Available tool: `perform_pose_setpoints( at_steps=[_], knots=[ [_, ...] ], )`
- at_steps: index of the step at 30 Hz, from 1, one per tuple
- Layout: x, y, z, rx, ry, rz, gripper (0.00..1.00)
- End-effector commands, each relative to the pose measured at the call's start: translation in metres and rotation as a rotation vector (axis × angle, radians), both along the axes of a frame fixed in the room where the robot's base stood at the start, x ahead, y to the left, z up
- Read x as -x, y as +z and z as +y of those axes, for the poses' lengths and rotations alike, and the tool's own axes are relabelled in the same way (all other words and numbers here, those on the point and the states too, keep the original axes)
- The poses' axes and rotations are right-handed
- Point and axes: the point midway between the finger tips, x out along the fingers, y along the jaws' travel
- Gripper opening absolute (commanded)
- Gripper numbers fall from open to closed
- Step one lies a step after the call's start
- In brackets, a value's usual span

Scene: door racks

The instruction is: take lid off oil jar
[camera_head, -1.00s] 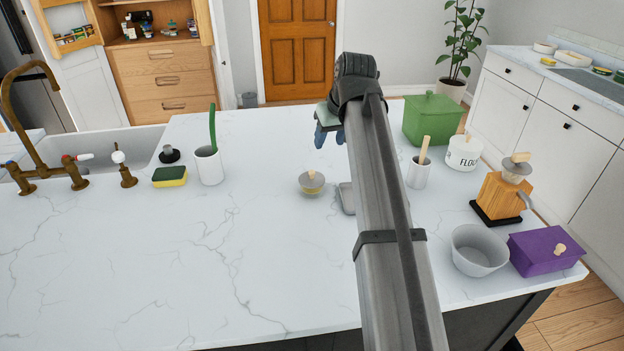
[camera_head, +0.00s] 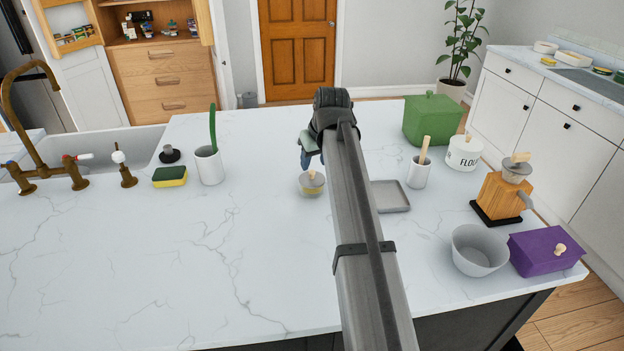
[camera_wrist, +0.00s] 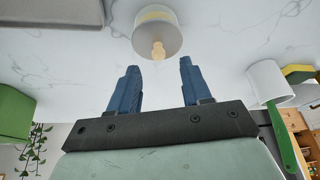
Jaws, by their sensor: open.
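The oil jar (camera_head: 312,191) is a small round jar with a yellowish body, standing on the marble counter. Its grey lid (camera_head: 304,181) with a pale wooden knob sits on top. In the wrist view the lid (camera_wrist: 143,41) and its knob (camera_wrist: 158,50) show just beyond the fingertips. My gripper (camera_head: 307,164) is open and empty, with blue fingers that also show in the wrist view (camera_wrist: 160,68). It is close to the jar, on its far side, and the knob is not between the fingers.
A grey square tray (camera_head: 391,197) lies right of the jar, partly behind my arm. A white utensil cup (camera_head: 419,175), flour jar (camera_head: 463,154) and green box (camera_head: 433,122) stand farther right. A white cup (camera_head: 209,168) and sponge (camera_head: 170,177) are left.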

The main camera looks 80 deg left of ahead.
Motion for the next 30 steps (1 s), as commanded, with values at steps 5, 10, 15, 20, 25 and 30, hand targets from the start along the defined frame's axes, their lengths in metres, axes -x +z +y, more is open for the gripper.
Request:
perform_pose_setpoints(
  at_steps=[5, 10, 15, 20, 25, 30],
  knots=[
    [0.001, -0.015, 0.005, 0.002, 0.000, 0.000, 0.48],
    [0.002, -0.037, 0.014, 0.001, 0.000, 0.001, 0.48],
    [0.003, -0.046, 0.018, 0.000, 0.000, 0.000, 0.48],
    [0.003, -0.046, 0.017, 0.000, 0.000, 0.000, 0.48],
    [0.003, -0.046, 0.017, 0.000, 0.000, 0.000, 0.33],
    [0.003, -0.046, 0.017, 0.000, 0.000, 0.000, 0.17]
  ],
)
